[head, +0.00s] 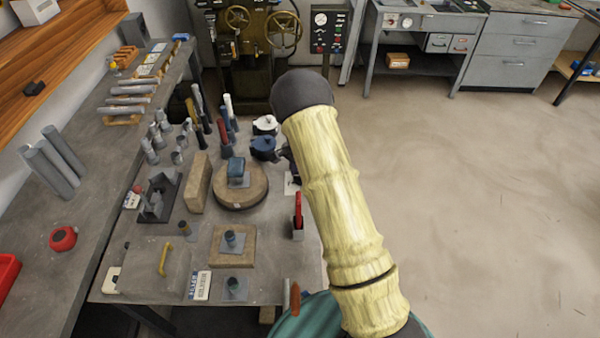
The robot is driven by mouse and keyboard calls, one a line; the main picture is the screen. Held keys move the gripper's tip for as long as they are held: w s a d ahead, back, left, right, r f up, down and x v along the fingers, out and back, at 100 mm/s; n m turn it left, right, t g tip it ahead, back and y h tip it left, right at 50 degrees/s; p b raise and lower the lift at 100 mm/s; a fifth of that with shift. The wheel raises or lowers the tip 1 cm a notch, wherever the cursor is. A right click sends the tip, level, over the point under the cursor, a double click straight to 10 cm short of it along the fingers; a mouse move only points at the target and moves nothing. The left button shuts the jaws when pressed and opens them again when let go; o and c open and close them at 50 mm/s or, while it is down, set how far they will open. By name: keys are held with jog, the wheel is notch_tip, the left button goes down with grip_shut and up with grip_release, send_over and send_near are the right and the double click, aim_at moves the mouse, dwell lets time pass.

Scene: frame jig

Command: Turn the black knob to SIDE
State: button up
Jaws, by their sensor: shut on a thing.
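My arm in its pale yellow sleeve crosses the middle of the head view and hides much of the bench's right edge. A small dark part of my gripper (284,154) shows at the sleeve's left edge, near a white plate (291,184). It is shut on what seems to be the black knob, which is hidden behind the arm. The knob's pointer and the SIDE mark cannot be made out.
Left of the gripper are a blue-topped part (263,147) and a white-topped part (265,124), close by. A red-handled clamp (298,213) stands nearer me. A round wooden block (241,190) and several fixtures fill the bench (150,235). The floor (480,200) at right is clear.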

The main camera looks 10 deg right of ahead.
jog(key=o, duration=1)
jog(key=shift+r, duration=0.1)
notch_tip(320, 180, up, 17)
jog(key=b, duration=0.2)
